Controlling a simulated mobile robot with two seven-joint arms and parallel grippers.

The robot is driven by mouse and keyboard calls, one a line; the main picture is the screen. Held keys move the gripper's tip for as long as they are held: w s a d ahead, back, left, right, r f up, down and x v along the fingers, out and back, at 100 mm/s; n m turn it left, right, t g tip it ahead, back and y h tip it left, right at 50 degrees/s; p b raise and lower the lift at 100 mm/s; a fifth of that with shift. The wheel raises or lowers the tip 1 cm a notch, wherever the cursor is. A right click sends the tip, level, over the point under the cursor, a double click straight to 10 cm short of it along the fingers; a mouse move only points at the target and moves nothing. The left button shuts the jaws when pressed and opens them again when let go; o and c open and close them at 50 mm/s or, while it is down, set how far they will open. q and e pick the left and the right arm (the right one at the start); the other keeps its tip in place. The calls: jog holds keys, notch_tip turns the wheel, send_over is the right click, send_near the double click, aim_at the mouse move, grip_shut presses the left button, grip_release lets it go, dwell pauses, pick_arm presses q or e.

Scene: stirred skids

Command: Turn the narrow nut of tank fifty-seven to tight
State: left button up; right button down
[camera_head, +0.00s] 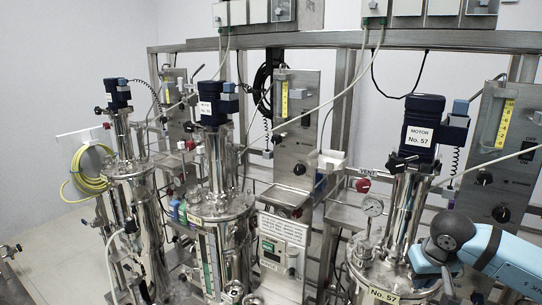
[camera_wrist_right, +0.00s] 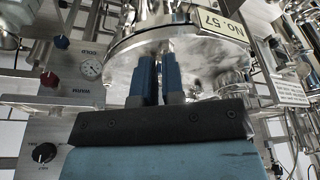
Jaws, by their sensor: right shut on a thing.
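Tank fifty-seven (camera_head: 382,278) is a shiny steel vessel at the right of the head view, with a "No. 57" plate (camera_head: 384,295) on its front. Its dark blue motor (camera_head: 421,125) stands above it. My right gripper (camera_head: 418,270) is low at the right side of the tank lid; its fingertips are hard to make out there. In the right wrist view, its two blue fingers (camera_wrist_right: 158,72) are close together at the lid's rim (camera_wrist_right: 128,42), near the "No. 57" plate (camera_wrist_right: 222,27). They are shut on the narrow nut, which is mostly hidden between them. My left gripper is not in view.
A pressure gauge (camera_head: 373,206) and a red knob (camera_head: 363,185) are left of the tank's column. A control panel (camera_head: 497,150) stands behind my right arm. Other tanks (camera_head: 218,200) and a yellow hose (camera_head: 90,172) are to the left. Pipes crowd the space.

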jog(key=shift+s+a+f, duration=0.25)
jog(key=shift+s+f, duration=0.05)
jog(key=shift+f, duration=0.2)
notch_tip(320, 180, up, 6)
jog(key=p, duration=0.2)
jog(key=shift+w+r, duration=0.2)
jog(key=shift+d, duration=0.15)
